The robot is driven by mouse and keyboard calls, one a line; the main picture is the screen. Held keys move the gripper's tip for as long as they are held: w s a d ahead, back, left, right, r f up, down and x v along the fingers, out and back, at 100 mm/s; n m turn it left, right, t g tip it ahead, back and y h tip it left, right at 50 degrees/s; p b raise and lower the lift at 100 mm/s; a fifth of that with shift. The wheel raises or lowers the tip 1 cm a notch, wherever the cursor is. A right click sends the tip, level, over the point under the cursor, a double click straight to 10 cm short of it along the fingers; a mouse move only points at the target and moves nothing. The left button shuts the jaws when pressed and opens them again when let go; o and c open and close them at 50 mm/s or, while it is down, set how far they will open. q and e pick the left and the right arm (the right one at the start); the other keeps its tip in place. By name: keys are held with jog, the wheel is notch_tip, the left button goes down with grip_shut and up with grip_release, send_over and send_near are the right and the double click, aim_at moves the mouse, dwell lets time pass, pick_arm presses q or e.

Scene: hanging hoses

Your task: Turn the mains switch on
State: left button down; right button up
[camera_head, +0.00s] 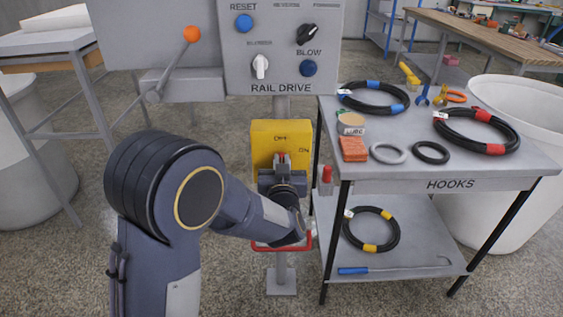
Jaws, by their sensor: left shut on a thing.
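The mains switch appears to be the yellow box (264,133) on a grey post, below the RAIL DRIVE panel. Small dark lettering is on its face, with one mark at the top and one at the upper right; it is too small to read surely. My left gripper (281,168) is in front of the box and shut on its small red handle (281,157). The gripper hides the lower face and most of the handle, so I cannot tell the handle's exact setting. My right gripper is not in view.
A red piece (326,181) is beside the HOOKS table (400,178), which holds coiled hoses close at the right. A red bar (282,248) is low on the post.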

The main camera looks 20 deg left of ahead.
pick_arm(q)
jog(key=shift+w+d+f+m+p, duration=0.15)
jog(key=shift+d+m+p, duration=0.15)
jog(key=shift+m+p, duration=0.9)
jog(key=shift+d+f+m+p, duration=0.1)
jog(key=shift+d+m+p, duration=0.15)
jog(key=shift+m+p, duration=0.95)
jog(key=shift+w+d+f+m+p, duration=0.15)
jog(key=shift+d+m+p, duration=0.25)
jog(key=shift+m, duration=1.4)
jog(key=shift+a, duration=0.1)
jog(key=c, duration=1.4)
grip_release()
jog(key=shift+c, duration=0.2)
jog(key=shift+s, duration=0.15)
jog(key=v, duration=0.7)
jog(key=shift+s, duration=0.35)
